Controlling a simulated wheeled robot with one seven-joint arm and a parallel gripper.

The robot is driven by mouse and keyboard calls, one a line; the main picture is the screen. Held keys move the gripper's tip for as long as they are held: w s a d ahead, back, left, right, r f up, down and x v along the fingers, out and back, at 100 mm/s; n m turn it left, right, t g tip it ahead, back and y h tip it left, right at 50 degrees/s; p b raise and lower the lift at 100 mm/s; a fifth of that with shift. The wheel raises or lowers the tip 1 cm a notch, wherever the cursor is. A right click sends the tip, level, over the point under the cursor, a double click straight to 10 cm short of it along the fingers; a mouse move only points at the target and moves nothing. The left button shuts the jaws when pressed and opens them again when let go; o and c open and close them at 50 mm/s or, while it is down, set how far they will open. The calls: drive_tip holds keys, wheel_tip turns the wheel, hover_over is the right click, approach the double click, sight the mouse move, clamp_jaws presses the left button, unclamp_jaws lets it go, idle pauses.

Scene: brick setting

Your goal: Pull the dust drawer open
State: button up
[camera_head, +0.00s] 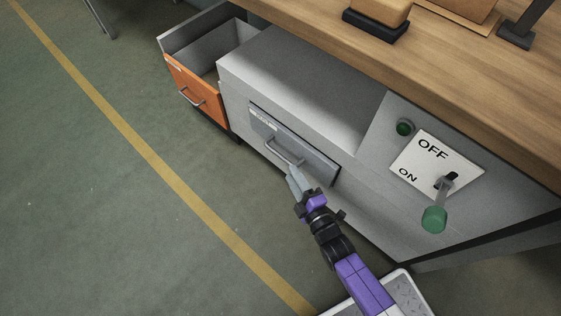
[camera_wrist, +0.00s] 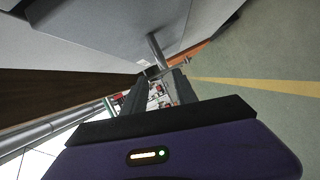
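The grey drawer (camera_head: 318,163) with a small pale label and a bar handle (camera_head: 284,155) sits shut, or nearly so, in the front of the grey machine. The label is too small to read. My gripper (camera_head: 292,171) is just in front of this drawer, at the right end of the handle. In the wrist view the handle (camera_wrist: 157,50) reaches down to the tips of my gripper (camera_wrist: 161,76). A gap shows between the two dark fingers, so they stand open. I cannot tell whether either finger touches the handle.
An orange-fronted drawer (camera_head: 196,91) stands open to the left. To the right are a green button (camera_head: 404,128) and an ON/OFF plate (camera_head: 418,170) with a green-knobbed lever (camera_head: 434,219). A wooden worktop (camera_head: 450,75) overhangs behind. The green floor (camera_head: 120,220) in front is clear.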

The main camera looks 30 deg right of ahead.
sight(281, 155)
drive_tip(key=shift+n, duration=0.3)
drive_tip(key=w, duration=0.3)
drive_tip(key=w+f+b, duration=0.1)
drive_tip(key=w, duration=0.2)
drive_tip(key=w+b, duration=0.1)
drive_tip(key=w, duration=0.2)
drive_tip(key=shift+w+f, duration=0.15)
drive_tip(key=shift+f, duration=0.15)
clamp_jaws()
idle(0.9)
